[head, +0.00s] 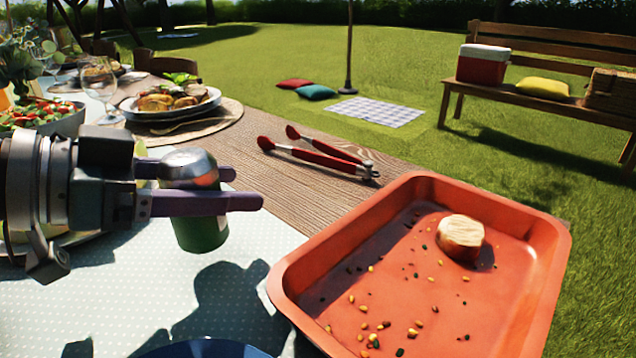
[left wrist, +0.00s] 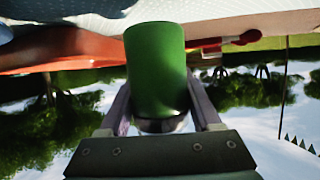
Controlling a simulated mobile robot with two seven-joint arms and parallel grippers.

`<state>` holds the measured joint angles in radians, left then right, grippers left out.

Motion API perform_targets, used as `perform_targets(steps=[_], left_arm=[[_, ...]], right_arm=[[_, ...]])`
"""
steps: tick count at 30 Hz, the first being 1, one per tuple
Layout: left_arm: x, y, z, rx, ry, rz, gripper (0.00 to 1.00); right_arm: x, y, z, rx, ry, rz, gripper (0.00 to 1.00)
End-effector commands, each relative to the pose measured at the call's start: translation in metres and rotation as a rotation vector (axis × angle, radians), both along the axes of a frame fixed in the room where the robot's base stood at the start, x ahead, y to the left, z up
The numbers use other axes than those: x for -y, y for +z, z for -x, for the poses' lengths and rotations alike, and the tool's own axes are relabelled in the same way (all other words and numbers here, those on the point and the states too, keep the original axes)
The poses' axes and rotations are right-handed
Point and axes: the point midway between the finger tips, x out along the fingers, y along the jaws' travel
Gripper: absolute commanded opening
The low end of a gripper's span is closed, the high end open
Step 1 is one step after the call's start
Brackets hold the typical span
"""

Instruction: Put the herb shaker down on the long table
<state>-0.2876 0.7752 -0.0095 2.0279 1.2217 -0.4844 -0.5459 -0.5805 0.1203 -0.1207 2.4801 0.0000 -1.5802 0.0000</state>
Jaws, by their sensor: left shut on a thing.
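The herb shaker (head: 203,232) has a green body and a silver domed cap. My left gripper (head: 246,187) is shut on it near the cap, with one finger on each side, and holds it upright. The left wrist view, upside down, shows the shaker's green body (left wrist: 157,65) between the fingers. The long table (head: 322,207) is brown wood, partly under a pale dotted cloth (head: 130,300). The shaker is over the cloth, and the shadow of gripper and shaker lies apart from it, so it seems raised. My right gripper is not in view.
An orange tray (head: 285,292) with a bread-like piece (head: 460,237) and scattered seeds stands right of the shaker. Red tongs (head: 320,158) lie behind. A plate of food (head: 172,104), a glass (head: 99,82) and a salad bowl (head: 60,122) stand back left. A blue dish (head: 205,349) is at the front.

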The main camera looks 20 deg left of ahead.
Motion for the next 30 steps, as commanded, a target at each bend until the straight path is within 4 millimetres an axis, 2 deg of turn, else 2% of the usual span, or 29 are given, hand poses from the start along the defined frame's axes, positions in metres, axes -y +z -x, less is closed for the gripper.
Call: perform_targets(steps=[1,4,17,18,25,30], left_arm=[[0.000,-0.015,0.000,-0.003,0.002,0.003,0.03],[0.000,-0.027,0.000,-0.002,0.001,0.001,0.03],[0.000,-0.033,0.000,0.000,0.000,0.000,0.03],[0.000,-0.032,0.000,-0.001,0.000,-0.001,0.67],[0.000,-0.032,0.000,-0.001,0.000,0.000,0.93],[0.000,-0.032,0.000,-0.001,0.000,0.000,0.94]], right_arm=[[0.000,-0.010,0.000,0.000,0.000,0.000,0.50],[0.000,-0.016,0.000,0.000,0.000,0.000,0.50],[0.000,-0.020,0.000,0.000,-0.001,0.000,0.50],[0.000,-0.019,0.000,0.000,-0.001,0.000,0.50],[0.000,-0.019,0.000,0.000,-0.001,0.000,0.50],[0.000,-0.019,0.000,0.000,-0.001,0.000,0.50]])
